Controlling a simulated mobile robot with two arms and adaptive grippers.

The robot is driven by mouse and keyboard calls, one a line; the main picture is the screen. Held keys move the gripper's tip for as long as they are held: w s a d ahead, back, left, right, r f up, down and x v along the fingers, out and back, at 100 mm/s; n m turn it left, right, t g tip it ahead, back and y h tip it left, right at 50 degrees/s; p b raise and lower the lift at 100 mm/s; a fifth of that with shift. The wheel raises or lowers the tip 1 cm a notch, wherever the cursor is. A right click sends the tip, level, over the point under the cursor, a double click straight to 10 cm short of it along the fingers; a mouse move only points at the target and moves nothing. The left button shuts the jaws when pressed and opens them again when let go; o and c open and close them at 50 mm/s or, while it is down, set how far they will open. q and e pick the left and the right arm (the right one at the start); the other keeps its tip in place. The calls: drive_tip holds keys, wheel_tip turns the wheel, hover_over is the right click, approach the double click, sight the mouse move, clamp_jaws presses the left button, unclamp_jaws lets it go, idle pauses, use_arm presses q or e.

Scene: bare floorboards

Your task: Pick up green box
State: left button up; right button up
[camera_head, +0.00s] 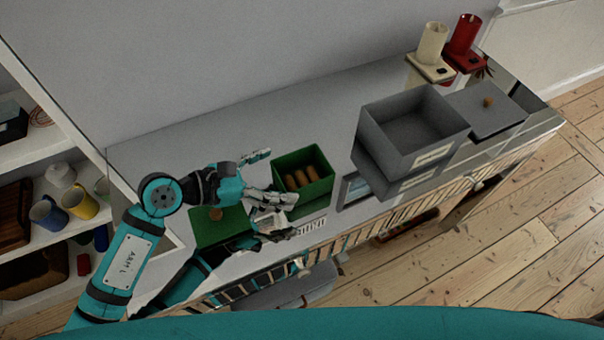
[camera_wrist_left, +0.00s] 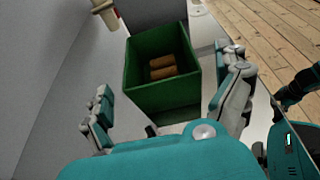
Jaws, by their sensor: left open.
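The green box (camera_head: 304,175) stands open on the grey counter top (camera_head: 235,125) and holds brown cylinders. In the left wrist view the green box (camera_wrist_left: 163,103) lies ahead, between the spread fingers. My left gripper (camera_head: 274,194) is open, just left of the box, with its fingers pointing toward it. It also shows in the left wrist view (camera_wrist_left: 170,80), with a finger on either side of the box's image and nothing held. I cannot tell whether any finger touches the box. A flat green lid (camera_head: 218,226) with a round knob lies partly under my left arm. My right gripper is out of view.
A grey open box (camera_head: 412,125) stands right of the green one, with a grey lid (camera_head: 485,108) beyond. Cream (camera_head: 432,45) and red (camera_head: 465,37) holders stand at the far right end. A wall runs behind the counter; shelves with mugs (camera_head: 82,204) are at left.

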sight(289, 184)
use_arm(q)
drive_tip(key=x, duration=0.3)
drive_tip(key=shift+w+d, duration=0.1)
drive_tip(key=shift+c, duration=0.4)
drive_tip(key=c, duration=0.8)
drive_tip(key=shift+c, duration=0.2)
